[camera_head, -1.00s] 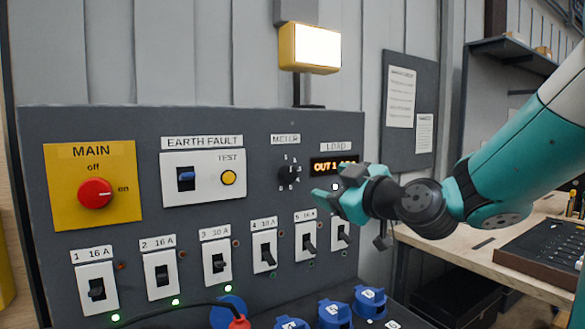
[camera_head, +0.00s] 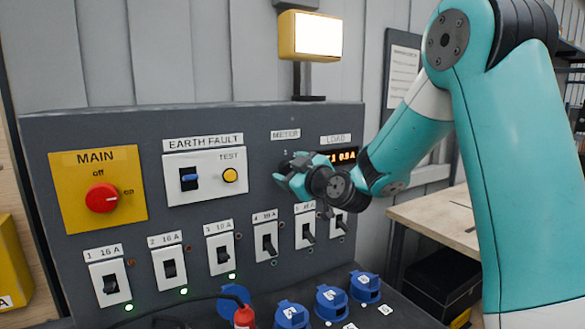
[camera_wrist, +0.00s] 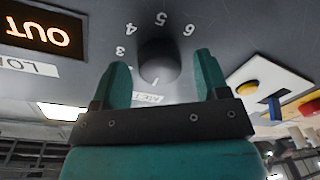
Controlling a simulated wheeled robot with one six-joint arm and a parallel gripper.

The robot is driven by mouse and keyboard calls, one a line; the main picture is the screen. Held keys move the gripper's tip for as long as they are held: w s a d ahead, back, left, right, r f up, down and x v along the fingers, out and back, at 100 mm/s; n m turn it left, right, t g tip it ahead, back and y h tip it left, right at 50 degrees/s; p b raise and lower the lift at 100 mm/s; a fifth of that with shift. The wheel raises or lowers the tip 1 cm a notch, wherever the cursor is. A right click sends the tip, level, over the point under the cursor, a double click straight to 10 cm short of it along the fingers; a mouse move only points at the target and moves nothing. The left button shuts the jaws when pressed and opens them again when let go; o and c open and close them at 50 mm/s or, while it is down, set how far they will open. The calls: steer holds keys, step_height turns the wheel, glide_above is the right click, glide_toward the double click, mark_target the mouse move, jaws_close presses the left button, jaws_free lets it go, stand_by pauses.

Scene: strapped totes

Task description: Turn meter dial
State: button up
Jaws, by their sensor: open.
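The meter dial (camera_wrist: 158,62) is a dark round knob with numbers around it. It shows upside down in the wrist view, between and beyond my two fingers; its pointer setting is too dark to read. My gripper (camera_wrist: 161,68) is open, its teal fingers on either side of the dial. Whether they touch it I cannot tell. In the head view my gripper (camera_head: 287,178) is in front of the dial's place below the METER label (camera_head: 285,134) and hides most of it.
The red main switch (camera_head: 102,198) and the earth fault unit (camera_head: 205,178) are to the left. Several breakers, such as this one (camera_head: 266,239), run below the dial. Blue sockets (camera_head: 332,303) stand at the bottom. A workbench (camera_head: 440,222) is at right.

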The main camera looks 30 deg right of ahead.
steer(key=shift+c, duration=0.2)
steer(key=c, duration=0.9)
steer(key=shift+m+b, duration=0.3)
steer(key=m+b, duration=0.2)
steer(key=m, duration=0.4)
steer(key=m+b, duration=0.2)
steer(key=m, duration=0.4)
steer(key=shift+d+t+h, duration=0.1)
steer(key=shift+t+h, duration=0.2)
steer(key=shift+t, duration=0.1)
steer(key=shift+f+m, duration=0.1)
steer(key=shift+m, duration=1.8)
